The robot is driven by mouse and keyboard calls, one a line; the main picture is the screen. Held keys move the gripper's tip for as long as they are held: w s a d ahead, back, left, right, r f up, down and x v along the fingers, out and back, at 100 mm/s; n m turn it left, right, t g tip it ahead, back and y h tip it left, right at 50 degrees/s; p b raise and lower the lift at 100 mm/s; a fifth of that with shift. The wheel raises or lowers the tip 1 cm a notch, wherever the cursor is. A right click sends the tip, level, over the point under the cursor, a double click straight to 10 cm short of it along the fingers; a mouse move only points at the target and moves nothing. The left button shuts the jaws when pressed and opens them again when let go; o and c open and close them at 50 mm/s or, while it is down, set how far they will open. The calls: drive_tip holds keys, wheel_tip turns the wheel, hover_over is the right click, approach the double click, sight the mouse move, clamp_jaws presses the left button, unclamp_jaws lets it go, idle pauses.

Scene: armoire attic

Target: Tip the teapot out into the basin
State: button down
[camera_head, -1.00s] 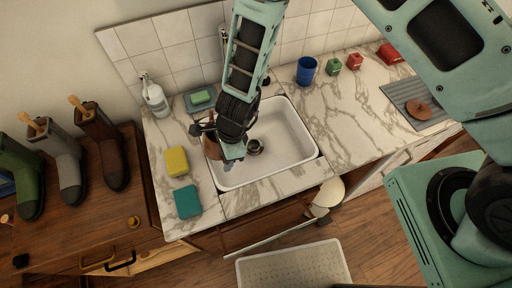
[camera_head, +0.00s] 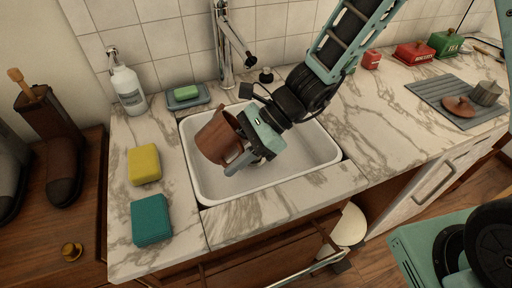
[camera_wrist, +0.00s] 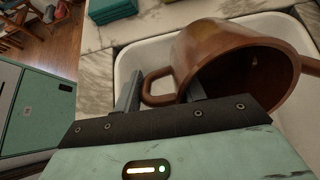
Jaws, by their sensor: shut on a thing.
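The brown teapot (camera_head: 217,138) is tilted over the left part of the white sink basin (camera_head: 318,150). My gripper (camera_head: 243,160) is shut on the teapot's handle, to the right of its body. In the wrist view, the teapot (camera_wrist: 210,45) shows its open, lidless mouth and dark inside. Its handle (camera_wrist: 157,86) passes between the fingers of my gripper (camera_wrist: 160,92). The white basin (camera_wrist: 145,58) lies beneath it. I cannot tell whether anything is flowing out.
A tall faucet (camera_head: 226,50) stands behind the basin. A soap bottle (camera_head: 128,88), soap dish (camera_head: 188,98), yellow sponge (camera_head: 144,164) and teal sponge (camera_head: 151,219) are on the left.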

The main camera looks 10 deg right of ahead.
drive_tip(key=shift+d+r+y+b, duration=0.1)
drive_tip(key=shift+r+y+b, duration=0.4)
drive_tip(key=shift+y, duration=0.3)
drive_tip(key=shift+w+d+r+g+y+b, duration=0.15)
drive_tip(key=shift+g+y+b, duration=0.1)
drive_tip(key=shift+y, duration=0.2)
drive_tip(key=shift+s+d+r+g+y+b, duration=0.1)
drive_tip(key=shift+r+g+y+b, duration=0.1)
drive_tip(key=shift+y, duration=0.25)
drive_tip(key=shift+w+d+r+y, duration=0.15)
drive_tip(key=shift+d+r+y, duration=0.2)
drive_tip(key=shift+y, duration=0.25)
drive_tip(key=shift+d+y, duration=0.3)
drive_tip(key=shift+d, duration=0.1)
drive_tip(key=shift+w+d+r+g+y, duration=0.15)
drive_tip(key=shift+d+r+g+y, duration=0.2)
drive_tip(key=shift+y, duration=0.55)
drive_tip(key=shift+d+r+y+p, duration=0.15)
drive_tip(key=shift+r+y+p, duration=0.2)
drive_tip(key=shift+r+y, duration=0.35)
wheel_tip(320, 180, up, 4)
drive_tip(key=y+p, duration=0.2)
drive_tip(key=p, duration=0.1)
hover_over(242, 145)
drive_tip(key=d, duration=0.2)
drive_tip(key=shift+w+g+b, duration=0.15)
drive_tip(key=shift+g+b, duration=0.15)
drive_tip(key=shift+g, duration=0.1)
